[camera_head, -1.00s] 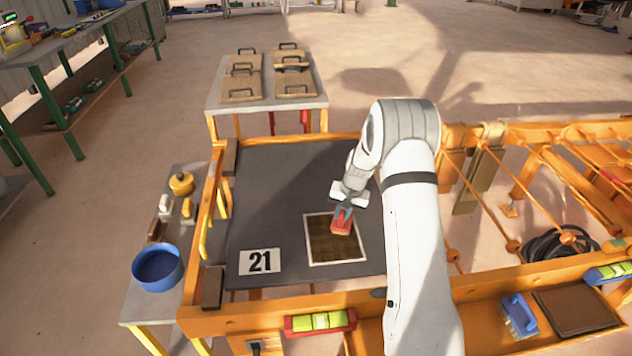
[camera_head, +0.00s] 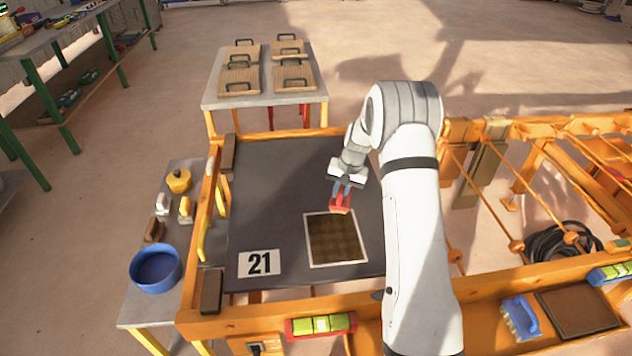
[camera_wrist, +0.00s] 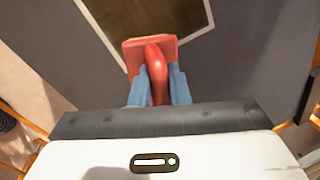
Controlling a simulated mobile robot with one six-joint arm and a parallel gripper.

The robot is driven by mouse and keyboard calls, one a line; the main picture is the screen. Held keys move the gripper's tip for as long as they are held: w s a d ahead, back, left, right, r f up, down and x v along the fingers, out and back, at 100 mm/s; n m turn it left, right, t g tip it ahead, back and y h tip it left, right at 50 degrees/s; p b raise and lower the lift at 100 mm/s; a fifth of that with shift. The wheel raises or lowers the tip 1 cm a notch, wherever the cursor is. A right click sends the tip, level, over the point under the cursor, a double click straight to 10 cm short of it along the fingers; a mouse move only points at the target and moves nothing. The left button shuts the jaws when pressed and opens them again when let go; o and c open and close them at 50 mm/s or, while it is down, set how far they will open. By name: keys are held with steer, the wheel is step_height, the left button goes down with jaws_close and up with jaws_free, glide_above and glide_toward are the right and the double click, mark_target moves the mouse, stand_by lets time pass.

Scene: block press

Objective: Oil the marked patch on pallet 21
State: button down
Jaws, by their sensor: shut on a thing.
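Pallet 21 (camera_head: 265,185) is a dark grey board in an orange frame, with a white "21" label (camera_head: 260,263) at its front left. The marked patch (camera_head: 336,240) is a brown, white-bordered square near the front; it also shows in the wrist view (camera_wrist: 150,20). My gripper (camera_head: 343,188) is shut on the handle of a red tool (camera_head: 340,204), which shows in the wrist view as a red handled block (camera_wrist: 158,68). The tool is at the far edge of the patch. I cannot tell whether it touches the board.
A side table on the left holds a blue bowl (camera_head: 156,268), a yellow pot (camera_head: 178,181) and small handled tools. A blue-handled brush (camera_head: 520,317) and a brown pad (camera_head: 580,311) lie at the front right. Handled wooden boards (camera_head: 240,80) lie on a table behind.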

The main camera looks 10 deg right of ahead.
step_height(320, 180, up, 3)
steer(key=shift+r+p, duration=0.15)
steer(key=shift+p, duration=0.45)
steer(key=shift+s+r, duration=0.1)
steer(key=shift+r, duration=0.2)
